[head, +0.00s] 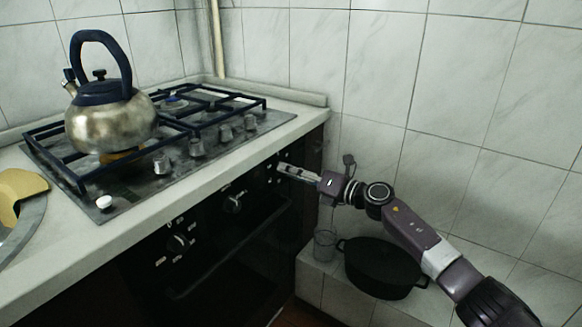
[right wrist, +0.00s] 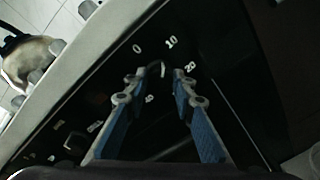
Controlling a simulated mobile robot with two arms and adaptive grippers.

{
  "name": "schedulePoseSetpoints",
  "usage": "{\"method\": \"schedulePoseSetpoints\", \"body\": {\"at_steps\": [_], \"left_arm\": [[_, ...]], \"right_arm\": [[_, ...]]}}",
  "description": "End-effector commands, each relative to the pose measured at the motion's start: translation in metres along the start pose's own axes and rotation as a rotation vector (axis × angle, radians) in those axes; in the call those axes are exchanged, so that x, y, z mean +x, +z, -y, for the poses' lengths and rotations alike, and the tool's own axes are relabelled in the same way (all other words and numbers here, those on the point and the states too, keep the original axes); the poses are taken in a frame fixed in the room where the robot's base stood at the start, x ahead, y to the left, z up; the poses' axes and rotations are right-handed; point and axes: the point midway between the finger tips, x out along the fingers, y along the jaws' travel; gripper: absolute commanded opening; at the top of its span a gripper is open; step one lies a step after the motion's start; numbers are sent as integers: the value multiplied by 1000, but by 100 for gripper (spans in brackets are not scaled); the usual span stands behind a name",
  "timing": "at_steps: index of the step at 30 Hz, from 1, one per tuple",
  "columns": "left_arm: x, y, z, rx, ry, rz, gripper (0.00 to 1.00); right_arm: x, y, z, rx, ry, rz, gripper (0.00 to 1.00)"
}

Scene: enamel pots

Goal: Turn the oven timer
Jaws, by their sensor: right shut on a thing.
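The oven timer is a dark knob (right wrist: 157,71) on the black front panel, ringed by white marks such as 0, 10 and 20 in the right wrist view. My right gripper (right wrist: 158,82) has its two blue-padded fingers on either side of the knob and is shut on it. In the head view my right gripper (head: 283,168) reaches the far right end of the oven panel, and its fingers largely hide the timer. The dark knob is hard to make out against the panel, so its exact setting is unclear. My left gripper is not in view.
Two other oven knobs (head: 233,202) sit left along the panel, above the door handle (head: 230,248). The counter edge overhangs just above. A kettle (head: 110,125) stands on the gas hob. A black pot (head: 380,268) and a glass (head: 324,245) stand on the tiled ledge below my right arm.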

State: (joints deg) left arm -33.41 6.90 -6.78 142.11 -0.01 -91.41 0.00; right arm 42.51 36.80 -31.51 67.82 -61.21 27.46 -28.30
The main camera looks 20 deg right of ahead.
Motion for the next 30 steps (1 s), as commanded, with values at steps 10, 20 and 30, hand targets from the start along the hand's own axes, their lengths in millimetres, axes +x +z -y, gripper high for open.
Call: {"method": "schedulePoseSetpoints", "body": {"at_steps": [10,20,30], "left_arm": [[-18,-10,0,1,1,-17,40],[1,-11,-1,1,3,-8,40],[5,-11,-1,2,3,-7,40]], "right_arm": [[0,2,0,126,0,-8,0],[0,2,0,185,2,-12,0],[0,1,1,193,2,-13,0]]}}
